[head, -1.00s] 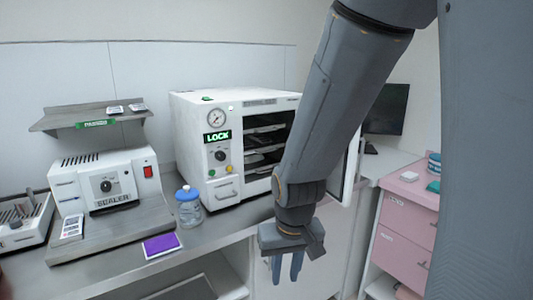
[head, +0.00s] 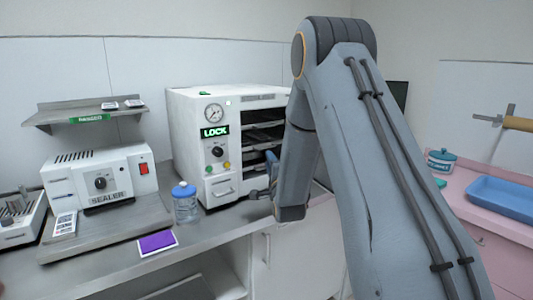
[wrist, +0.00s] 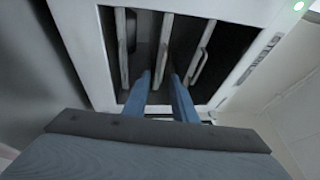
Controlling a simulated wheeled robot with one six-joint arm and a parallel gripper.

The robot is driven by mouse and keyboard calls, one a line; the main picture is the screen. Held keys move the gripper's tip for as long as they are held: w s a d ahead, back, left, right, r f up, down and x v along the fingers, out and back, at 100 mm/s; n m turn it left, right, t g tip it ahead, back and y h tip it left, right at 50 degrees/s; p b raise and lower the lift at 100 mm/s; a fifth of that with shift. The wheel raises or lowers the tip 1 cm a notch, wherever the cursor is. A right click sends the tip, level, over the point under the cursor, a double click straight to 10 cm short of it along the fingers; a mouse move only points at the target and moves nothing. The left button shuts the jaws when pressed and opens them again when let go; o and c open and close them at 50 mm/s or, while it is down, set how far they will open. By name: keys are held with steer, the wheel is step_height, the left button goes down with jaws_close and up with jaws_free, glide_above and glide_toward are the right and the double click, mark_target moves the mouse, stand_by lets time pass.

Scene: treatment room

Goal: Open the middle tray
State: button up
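The white sterilizer cabinet (head: 190,125) stands on the counter with its chamber open and trays stacked inside. In the wrist view the trays stand on edge: the middle tray (wrist: 163,45) is between one tray (wrist: 122,45) on the left and another (wrist: 203,50) on the right. My gripper (wrist: 161,76) is open, its two blue fingers pointing into the chamber, one on each side of the middle tray's front handle. I cannot tell whether they touch it. In the head view my gripper (head: 272,165) is at the chamber opening, partly hidden by my arm.
A blue-capped bottle (head: 186,205) stands beside the cabinet, with a purple pad (head: 157,244) in front. The sealer (head: 100,180) is at the left. A blue tray (head: 502,196) lies on the pink counter at the right. My arm hides the cabinet's right side.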

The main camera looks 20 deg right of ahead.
steer(key=w+d+r+p, duration=0.1)
steer(key=w+p, duration=0.1)
steer(key=w, duration=0.5)
steer(key=shift+w+r, duration=0.3)
steer(key=shift+w, duration=0.05)
jaws_close()
stand_by(1.2)
